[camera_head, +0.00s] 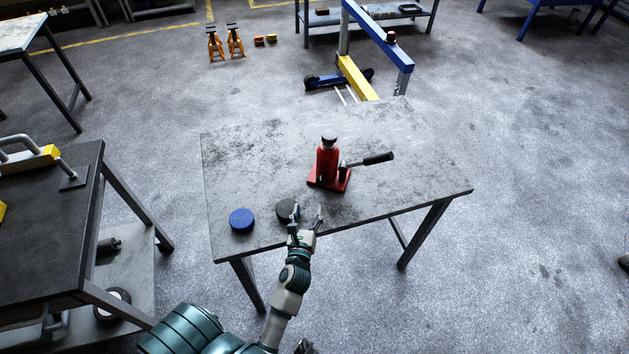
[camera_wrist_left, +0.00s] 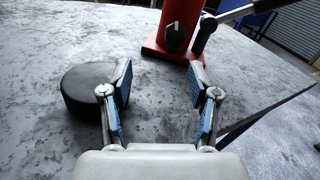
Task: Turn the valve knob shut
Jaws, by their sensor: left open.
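A red bottle jack (camera_head: 327,163) stands upright on the grey metal table (camera_head: 240,165), with a dark lever (camera_head: 368,160) pointing right. In the left wrist view the jack's red body (camera_wrist_left: 180,25) is cut off at the top. The valve knob (camera_wrist_left: 175,38), black with a pale mark, sits low on its front. My left gripper (camera_head: 306,212) is open and empty at the table's near edge, short of the jack. In the left wrist view its blue-padded fingers (camera_wrist_left: 166,85) stand apart, with the knob beyond them and only table between.
A black round puck (camera_head: 287,209) lies just left of my left gripper, and it also shows in the left wrist view (camera_wrist_left: 88,88). A blue puck (camera_head: 242,220) lies farther left. The table's right side is clear. A dark workbench (camera_head: 75,235) stands at the left.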

